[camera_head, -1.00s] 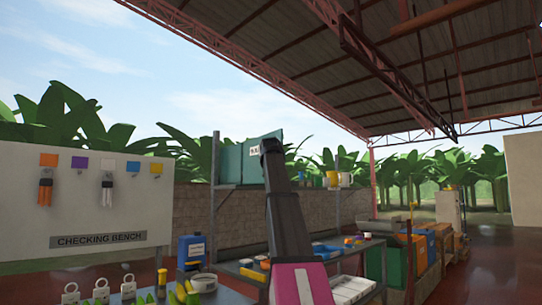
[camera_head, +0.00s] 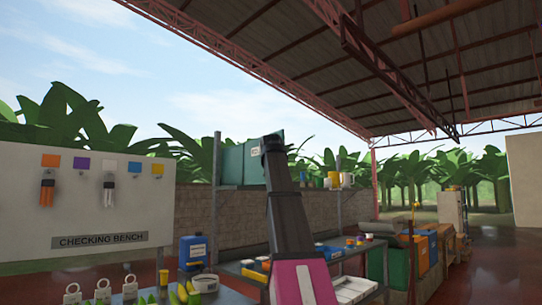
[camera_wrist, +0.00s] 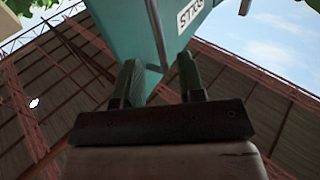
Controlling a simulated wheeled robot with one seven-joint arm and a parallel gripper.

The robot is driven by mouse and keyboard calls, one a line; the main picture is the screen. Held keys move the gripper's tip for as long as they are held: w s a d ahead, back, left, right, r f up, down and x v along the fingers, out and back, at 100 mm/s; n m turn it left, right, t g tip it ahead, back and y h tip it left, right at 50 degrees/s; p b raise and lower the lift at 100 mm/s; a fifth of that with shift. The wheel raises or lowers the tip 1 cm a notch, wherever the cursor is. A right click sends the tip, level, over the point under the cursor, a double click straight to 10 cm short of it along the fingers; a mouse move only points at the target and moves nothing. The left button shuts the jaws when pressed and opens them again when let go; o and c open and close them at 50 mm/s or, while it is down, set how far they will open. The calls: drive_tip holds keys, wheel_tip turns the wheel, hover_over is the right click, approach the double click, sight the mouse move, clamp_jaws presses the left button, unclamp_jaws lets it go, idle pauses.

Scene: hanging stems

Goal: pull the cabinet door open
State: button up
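The teal cabinet (camera_head: 232,164) stands on the upper shelf behind my arm in the head view, with a small white label on it. My arm covers part of its right side. In the wrist view the teal cabinet (camera_wrist: 118,22) fills the top middle, its lettered label at the right. A thin grey bar (camera_wrist: 157,32), apparently the handle, runs down in front of it towards the gap between my fingers. My gripper (camera_wrist: 160,78) has its two dark fingers apart. I cannot tell whether they touch the bar. How far the door stands open is unclear.
A wall board (camera_head: 85,200) marked "CHECKING BENCH" is at the left. A bench with a blue container (camera_head: 193,252) and padlocks is below it. Yellow and white cups (camera_head: 340,179) share the shelf right of my arm. Several coloured crates (camera_head: 423,250) stand at the right.

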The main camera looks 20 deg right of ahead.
drive_tip(key=v, duration=0.4)
drive_tip(key=shift+s, duration=0.1)
drive_tip(key=shift+f, duration=0.1)
